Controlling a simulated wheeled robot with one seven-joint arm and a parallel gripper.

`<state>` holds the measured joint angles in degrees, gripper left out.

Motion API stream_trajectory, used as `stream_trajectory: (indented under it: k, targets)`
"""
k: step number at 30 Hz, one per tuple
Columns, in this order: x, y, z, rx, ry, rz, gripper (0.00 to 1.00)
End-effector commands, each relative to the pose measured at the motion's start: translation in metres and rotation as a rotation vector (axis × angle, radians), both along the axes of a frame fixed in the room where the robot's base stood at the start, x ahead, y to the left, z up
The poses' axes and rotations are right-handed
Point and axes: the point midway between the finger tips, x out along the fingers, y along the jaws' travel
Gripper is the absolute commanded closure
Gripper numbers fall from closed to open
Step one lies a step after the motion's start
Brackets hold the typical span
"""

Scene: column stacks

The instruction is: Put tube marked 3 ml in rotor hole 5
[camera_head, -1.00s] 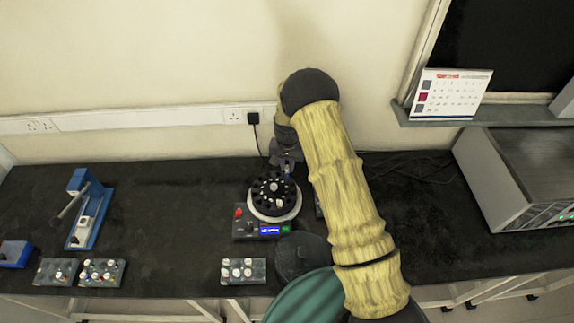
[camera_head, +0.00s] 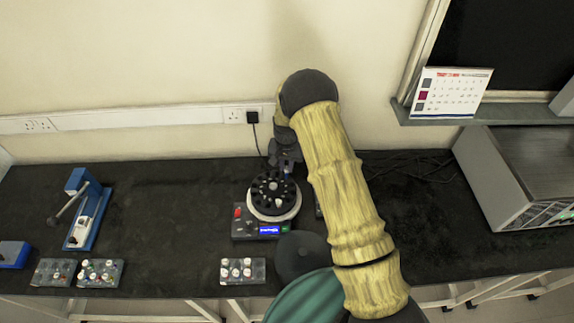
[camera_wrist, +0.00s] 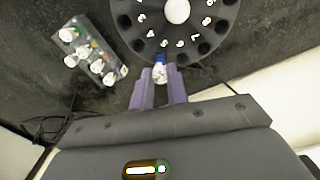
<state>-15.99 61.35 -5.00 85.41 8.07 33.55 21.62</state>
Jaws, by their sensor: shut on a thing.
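The dark round rotor (camera_head: 258,193) sits in the centrifuge base (camera_head: 240,231) on the bench. It also shows at the top of the wrist view (camera_wrist: 130,42), with white numbers beside its holes and a pale centre knob. My gripper (camera_wrist: 160,76) is shut on a small white tube with a blue part (camera_wrist: 159,70), at the rotor's near rim in the wrist view. In the head view my gripper (camera_head: 285,158) is at the rotor's far side, partly hidden by my arm. The tube's marking is not readable. I cannot tell whether the tube is inside a hole.
A rack with several tubes (camera_wrist: 92,58) lies beside the rotor in the wrist view. Tube racks stand at the bench front (camera_head: 242,271), (camera_head: 100,273), (camera_head: 53,272). A blue device (camera_head: 88,215) is at the left. A large grey box (camera_head: 510,180) is at the right.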

Motion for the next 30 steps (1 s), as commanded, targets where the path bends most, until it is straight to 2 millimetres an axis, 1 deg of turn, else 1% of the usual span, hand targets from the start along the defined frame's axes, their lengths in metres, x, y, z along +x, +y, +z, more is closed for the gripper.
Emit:
stream_trajectory:
  k: [5, 30]
  targets:
    - [0.000, 0.000, -0.001, 0.000, 0.000, 0.000, 1.00]
    - [0.000, -0.001, -0.022, 0.000, 0.000, 0.000, 1.00]
